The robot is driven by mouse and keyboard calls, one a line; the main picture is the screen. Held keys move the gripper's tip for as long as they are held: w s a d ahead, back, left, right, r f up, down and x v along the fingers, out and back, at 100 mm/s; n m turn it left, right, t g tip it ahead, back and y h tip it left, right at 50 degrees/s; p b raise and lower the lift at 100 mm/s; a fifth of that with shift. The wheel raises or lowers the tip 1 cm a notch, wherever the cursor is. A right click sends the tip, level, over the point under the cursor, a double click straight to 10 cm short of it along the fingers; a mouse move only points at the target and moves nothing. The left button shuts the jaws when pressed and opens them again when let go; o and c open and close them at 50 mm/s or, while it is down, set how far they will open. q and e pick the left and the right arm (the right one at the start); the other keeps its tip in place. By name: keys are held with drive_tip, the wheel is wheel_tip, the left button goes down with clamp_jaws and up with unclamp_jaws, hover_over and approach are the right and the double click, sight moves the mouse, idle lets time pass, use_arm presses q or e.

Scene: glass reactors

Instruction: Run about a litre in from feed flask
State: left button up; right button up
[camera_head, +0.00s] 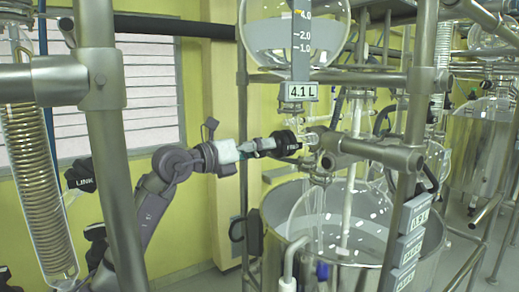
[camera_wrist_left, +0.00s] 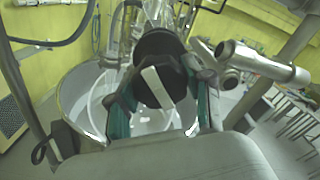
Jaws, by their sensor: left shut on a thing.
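The glass feed flask (camera_head: 297,35) hangs at the top middle of the head view. The glass reactor vessel (camera_head: 340,215) stands below in a steel jacket. My right gripper is not in view.
A steel pipe fitting (camera_head: 375,152) lies just right of the knob. A coiled glass condenser (camera_head: 35,170) is at the far left. Small displays (camera_head: 412,220) hang at the right.

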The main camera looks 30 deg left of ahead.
use_arm(q)
drive_tip(key=o, duration=1.2)
drive_tip(key=shift+c, duration=0.2)
drive_tip(key=shift+a, duration=0.1)
drive_tip(key=v, duration=1.2)
